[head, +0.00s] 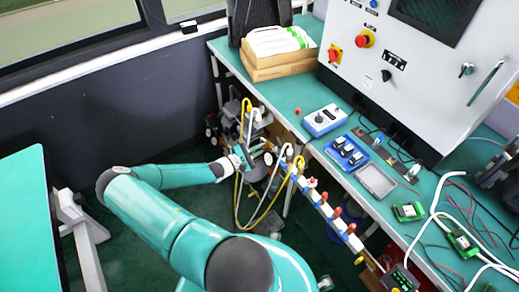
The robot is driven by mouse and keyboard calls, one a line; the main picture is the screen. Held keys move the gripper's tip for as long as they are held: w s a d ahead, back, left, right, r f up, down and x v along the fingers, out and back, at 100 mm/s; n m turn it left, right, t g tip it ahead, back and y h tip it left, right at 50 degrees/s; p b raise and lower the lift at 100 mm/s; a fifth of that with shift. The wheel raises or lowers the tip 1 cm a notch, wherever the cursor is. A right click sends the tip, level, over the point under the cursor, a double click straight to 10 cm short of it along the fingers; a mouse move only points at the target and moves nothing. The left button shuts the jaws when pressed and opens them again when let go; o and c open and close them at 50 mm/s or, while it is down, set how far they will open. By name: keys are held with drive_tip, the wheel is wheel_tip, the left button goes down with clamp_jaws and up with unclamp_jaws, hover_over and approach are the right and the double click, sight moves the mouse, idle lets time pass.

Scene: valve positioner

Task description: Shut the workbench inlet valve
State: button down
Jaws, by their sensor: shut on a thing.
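My arm reaches out from the bottom of the head view to the front edge of the green workbench (398,215). My gripper (247,160) is at the far end of the pipe fittings below that edge, among the yellow and white hoses. It is shut on a small part there, which looks like the handle of the inlet valve (268,157). The fingers and hoses hide most of the valve, so I cannot tell how far its handle is turned.
A row of blue, white and red fittings (325,207) runs along the bench front. Yellow (237,193) and white hoses hang close to my gripper. A grey control cabinet (405,75) stands on the bench. Another green table (28,230) is at left, with open floor between.

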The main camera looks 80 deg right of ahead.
drive_tip(key=n, duration=0.4)
drive_tip(key=shift+n, duration=2)
drive_tip(key=c, duration=1.5)
unclamp_jaws()
drive_tip(key=shift+a, duration=0.1)
drive_tip(key=v, duration=1.3)
drive_tip(key=shift+w+a, duration=0.25)
drive_tip(key=shift+w, duration=0.05)
